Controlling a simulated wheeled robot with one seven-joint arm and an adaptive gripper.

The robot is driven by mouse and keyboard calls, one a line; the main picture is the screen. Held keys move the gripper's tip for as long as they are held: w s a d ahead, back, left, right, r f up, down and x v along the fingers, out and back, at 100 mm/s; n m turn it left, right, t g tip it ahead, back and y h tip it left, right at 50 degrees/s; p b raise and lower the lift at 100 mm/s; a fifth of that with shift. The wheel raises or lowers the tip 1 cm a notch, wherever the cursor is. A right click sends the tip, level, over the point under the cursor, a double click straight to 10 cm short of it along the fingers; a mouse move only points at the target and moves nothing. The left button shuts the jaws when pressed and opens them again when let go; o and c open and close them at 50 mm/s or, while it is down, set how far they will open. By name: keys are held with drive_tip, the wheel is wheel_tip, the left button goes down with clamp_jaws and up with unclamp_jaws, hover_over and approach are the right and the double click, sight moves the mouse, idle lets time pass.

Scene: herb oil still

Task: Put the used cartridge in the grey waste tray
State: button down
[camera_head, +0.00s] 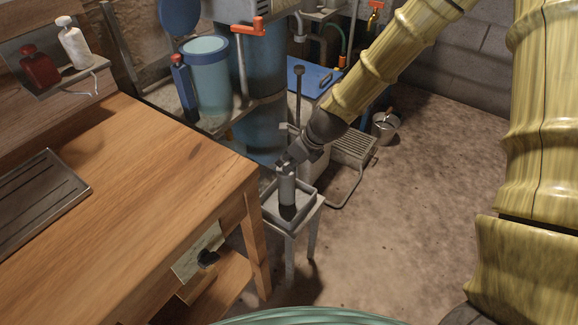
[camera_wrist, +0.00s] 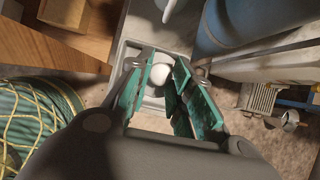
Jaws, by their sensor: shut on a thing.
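The used cartridge (camera_head: 287,190) is a grey upright cylinder with a dark lower end. The grey waste tray (camera_head: 307,205) is a shallow square tray on a small stool beside the wooden bench. My gripper (camera_head: 287,168) is above the tray and shut on the cartridge's upper end. The cartridge stands within the tray's outline; I cannot tell whether its bottom touches the tray floor. In the wrist view the cartridge's pale round top (camera_wrist: 160,75) shows between the green fingers of my gripper (camera_wrist: 162,85), with the tray (camera_wrist: 128,48) beneath. The cartridge's lower part is hidden there.
The wooden bench (camera_head: 130,180) is close on the left, with a dark metal plate (camera_head: 40,200) on it. Blue still vessels (camera_head: 255,80) stand behind the tray. A small bucket (camera_head: 385,127) is on the floor. The floor to the right is mostly clear.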

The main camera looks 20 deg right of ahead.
wheel_tip(320, 180, down, 2)
drive_tip(key=shift+f, duration=0.2)
drive_tip(key=c, duration=1.3)
unclamp_jaws()
drive_tip(key=shift+d+r, duration=0.15)
drive_tip(key=shift+r, duration=0.35)
drive_tip(key=shift+p+v, duration=0.7)
drive_tip(key=shift+v, duration=4.85)
